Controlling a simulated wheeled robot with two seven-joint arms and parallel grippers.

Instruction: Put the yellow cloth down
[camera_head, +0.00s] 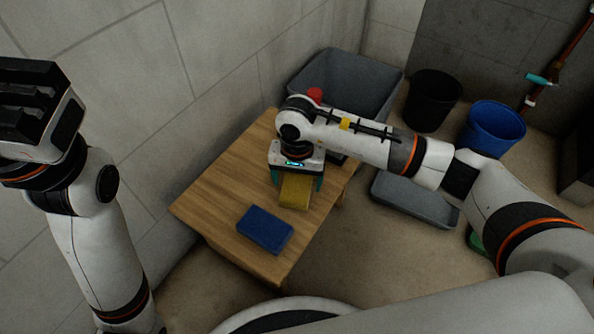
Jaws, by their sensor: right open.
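The yellow cloth (295,194) lies on the small wooden table (226,179), partly hidden under my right gripper. My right gripper (298,180) points down over it, with its teal fingers open, one on each side of the cloth. I cannot tell whether the fingers touch it. My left gripper (38,108) is raised at the far left, in front of the wall and away from the table. Its jaw opening cannot be made out.
A blue cloth or pad (265,230) lies near the table's front edge. Behind the table stands a large grey bin (350,80) with a red thing (315,95) near it. A black bucket (432,99), a blue bucket (493,127) and a grey tray (415,198) are on the floor.

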